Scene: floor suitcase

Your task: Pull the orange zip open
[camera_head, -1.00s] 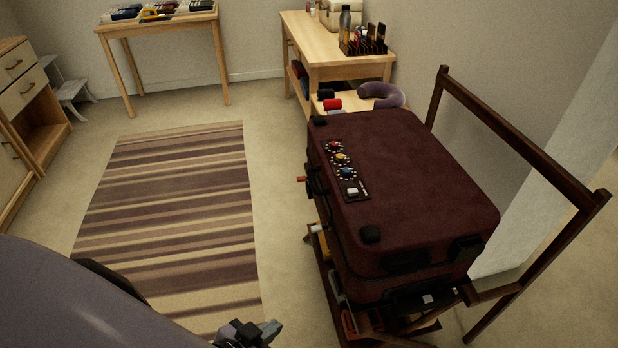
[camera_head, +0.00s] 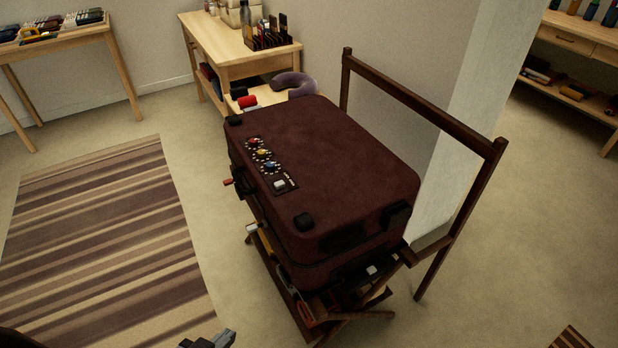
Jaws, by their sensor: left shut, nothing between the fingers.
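A dark maroon suitcase (camera_head: 340,170) lies closed on a dark wooden rack. A small red-orange tab (camera_head: 228,182) sticks out from its left side. It may be the orange zip's pull, but it is too small to tell. My left gripper (camera_head: 222,338) shows only in part at the bottom edge. It is shut and empty, well apart from the suitcase. My right gripper is not in view.
The rack's dark frame (camera_head: 420,105) rises behind and to the right of the suitcase. Small items sit on its lower shelf, under the suitcase. A striped rug (camera_head: 110,240) lies at the left. A wooden desk (camera_head: 245,65) stands behind.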

